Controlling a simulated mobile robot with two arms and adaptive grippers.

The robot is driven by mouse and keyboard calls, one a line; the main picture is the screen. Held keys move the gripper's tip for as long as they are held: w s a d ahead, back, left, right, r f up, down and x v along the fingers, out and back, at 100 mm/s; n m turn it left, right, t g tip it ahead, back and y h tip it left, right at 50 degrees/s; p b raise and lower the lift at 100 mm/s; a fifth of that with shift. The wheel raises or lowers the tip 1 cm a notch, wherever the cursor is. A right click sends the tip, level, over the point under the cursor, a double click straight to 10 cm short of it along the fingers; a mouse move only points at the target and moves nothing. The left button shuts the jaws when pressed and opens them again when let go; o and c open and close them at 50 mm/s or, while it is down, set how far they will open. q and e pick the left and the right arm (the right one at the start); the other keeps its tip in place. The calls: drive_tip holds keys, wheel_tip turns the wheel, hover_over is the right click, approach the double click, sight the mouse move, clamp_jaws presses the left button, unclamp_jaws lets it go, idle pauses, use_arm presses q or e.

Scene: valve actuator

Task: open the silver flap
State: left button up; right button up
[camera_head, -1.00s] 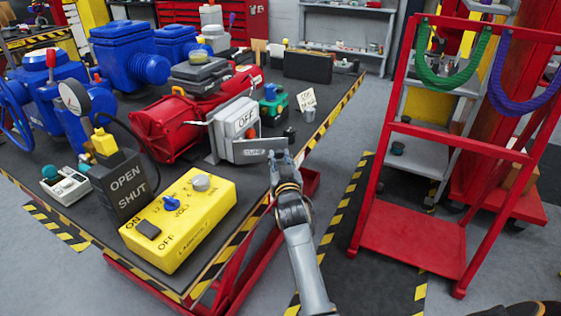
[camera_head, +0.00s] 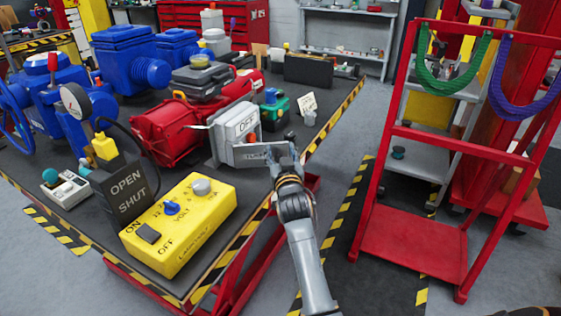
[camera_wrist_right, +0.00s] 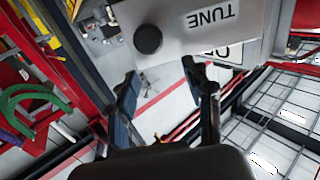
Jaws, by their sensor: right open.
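The silver flap (camera_head: 255,155), marked TUNE, juts out to the right from the lower part of a grey and white box (camera_head: 240,123) marked OFF. In the right wrist view the flap (camera_wrist_right: 190,22) appears upside down at the top, with a round black knob (camera_wrist_right: 148,39) on it. My right gripper (camera_head: 282,153) is at the flap's right end in the head view. In the wrist view its fingers (camera_wrist_right: 161,80) are apart and empty, just below the flap's edge. I cannot tell whether a finger touches it. My left gripper is not in view.
A yellow control box (camera_head: 180,225) and a black OPEN/SHUT box (camera_head: 125,188) stand at the table's near side. A red cylinder (camera_head: 165,133) lies left of the grey box. A red cart (camera_head: 415,240) stands to the right, with floor between it and the table.

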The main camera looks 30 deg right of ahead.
wheel_tip(320, 180, up, 6)
drive_tip(key=shift+r, duration=0.2)
